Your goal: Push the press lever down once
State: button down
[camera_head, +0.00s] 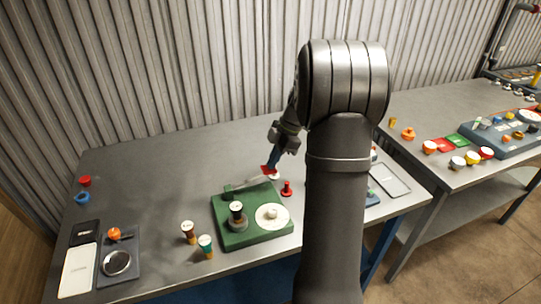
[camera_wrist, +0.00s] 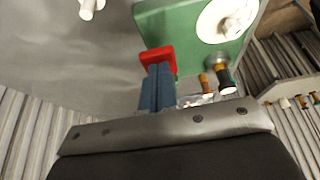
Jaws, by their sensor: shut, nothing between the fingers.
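The press has a green base (camera_head: 255,236) on the grey table, with a lever (camera_head: 248,184) running from its back left corner to a red handle (camera_head: 267,169). The lever looks raised at the handle end. My gripper (camera_head: 274,163) is shut and empty, with blue fingers right at the red handle. In the wrist view the closed fingertips (camera_wrist: 158,72) overlap the red handle (camera_wrist: 157,54), with the green base (camera_wrist: 165,22) beyond. Whether they touch I cannot tell.

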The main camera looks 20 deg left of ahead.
jog(key=shift+g+y, duration=0.4)
jog(key=shift+w+d+f, duration=0.2)
jog(key=shift+d+f, duration=0.05)
jog(key=shift+f, duration=0.65)
jog(key=shift+w+d+f, duration=0.2)
jog(key=shift+f, duration=0.75)
jog(key=shift+w+d+f, duration=0.2)
jog(key=shift+d+f, duration=0.05)
jog(key=shift+f, duration=0.65)
jog(key=w+v, duration=0.1)
jog(key=v, duration=1.3)
jog(key=shift+d+f, duration=0.25)
jog(key=shift+d, duration=0.15)
